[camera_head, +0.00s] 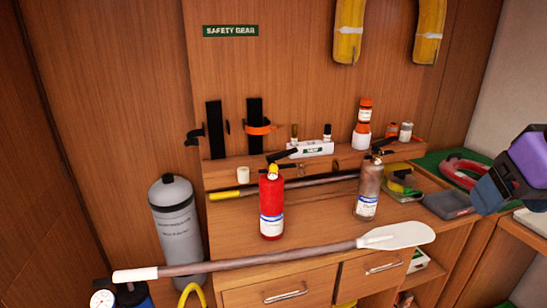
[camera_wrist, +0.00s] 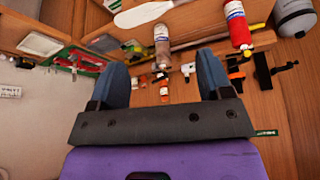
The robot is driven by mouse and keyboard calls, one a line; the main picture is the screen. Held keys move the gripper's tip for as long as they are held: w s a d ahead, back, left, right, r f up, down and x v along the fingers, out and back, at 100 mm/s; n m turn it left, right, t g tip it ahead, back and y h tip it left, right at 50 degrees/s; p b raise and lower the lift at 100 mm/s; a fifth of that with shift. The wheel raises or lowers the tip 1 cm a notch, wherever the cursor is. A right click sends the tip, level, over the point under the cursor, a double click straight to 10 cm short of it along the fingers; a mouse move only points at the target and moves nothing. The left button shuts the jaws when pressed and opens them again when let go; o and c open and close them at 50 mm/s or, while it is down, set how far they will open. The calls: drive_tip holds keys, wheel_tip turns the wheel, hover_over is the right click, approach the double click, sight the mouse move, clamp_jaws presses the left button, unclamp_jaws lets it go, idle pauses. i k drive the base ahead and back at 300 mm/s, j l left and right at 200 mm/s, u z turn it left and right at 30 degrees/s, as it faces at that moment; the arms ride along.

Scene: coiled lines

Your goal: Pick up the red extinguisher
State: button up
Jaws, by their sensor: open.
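The red extinguisher (camera_head: 271,207) stands upright on the wooden cabinet top, with a white and blue label, a gauge and a black handle. It also shows in the wrist view, upside down at the upper right (camera_wrist: 237,25). My gripper shows in the wrist view with its two blue fingers wide apart and nothing between them (camera_wrist: 168,82). In the head view, part of my purple and dark gripper is at the right edge, well to the right of the extinguisher; its fingertips are hard to make out there.
A grey-brown extinguisher (camera_head: 368,190) stands right of the red one. A paddle (camera_head: 300,253) lies across the front of the cabinet top, close before the red extinguisher. A pole with a yellow grip (camera_head: 224,195) lies behind it. A grey cylinder (camera_head: 175,220) stands at left.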

sight(271, 186)
drive_tip(key=i+j, duration=0.15)
drive_tip(key=i, duration=0.3)
drive_tip(key=i+j, duration=0.15)
drive_tip(key=i, duration=0.25)
